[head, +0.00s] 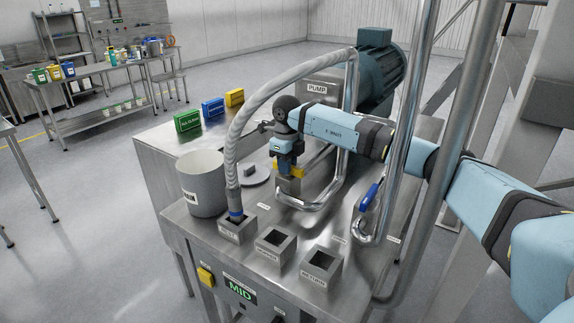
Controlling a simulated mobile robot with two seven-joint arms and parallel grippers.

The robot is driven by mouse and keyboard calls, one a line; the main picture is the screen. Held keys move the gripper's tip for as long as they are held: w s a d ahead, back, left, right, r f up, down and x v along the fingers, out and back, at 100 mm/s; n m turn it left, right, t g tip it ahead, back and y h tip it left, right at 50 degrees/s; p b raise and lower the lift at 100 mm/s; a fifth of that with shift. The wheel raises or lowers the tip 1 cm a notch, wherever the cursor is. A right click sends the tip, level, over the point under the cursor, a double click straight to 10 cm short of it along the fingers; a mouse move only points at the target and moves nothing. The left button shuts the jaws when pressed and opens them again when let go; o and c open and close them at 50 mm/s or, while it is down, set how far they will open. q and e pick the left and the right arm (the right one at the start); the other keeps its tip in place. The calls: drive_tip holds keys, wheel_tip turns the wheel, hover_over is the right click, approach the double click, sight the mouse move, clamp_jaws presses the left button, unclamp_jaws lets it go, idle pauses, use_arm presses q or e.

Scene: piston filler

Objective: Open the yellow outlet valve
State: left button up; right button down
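The yellow outlet valve shows as a small yellow handle (296,172) by the bent steel pipe on the machine top. My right gripper (286,167) points down right at this handle, and its fingers overlap it in the picture. The gripper hides part of the handle and the valve body. I cannot tell whether the fingers are closed on it or only around or beside it. My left gripper is out of view.
Two open sockets (322,266) stand in front. A blue valve handle (369,197) sits on a vertical steel pipe at right. The pump motor (378,75) stands behind my arm.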

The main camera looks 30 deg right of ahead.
idle(0.3)
drive_tip(key=m, duration=0.8)
drive_tip(key=shift+d+m, duration=0.15)
drive_tip(key=shift+m, duration=0.15)
drive_tip(key=m+p, duration=0.1)
drive_tip(key=m, duration=0.4)
drive_tip(key=shift+s+d+m, duration=0.1)
drive_tip(key=shift+m, duration=2)
drive_tip(key=shift+p, duration=0.3)
drive_tip(key=c, duration=1.1)
unclamp_jaws()
drive_tip(key=shift+r, duration=0.1)
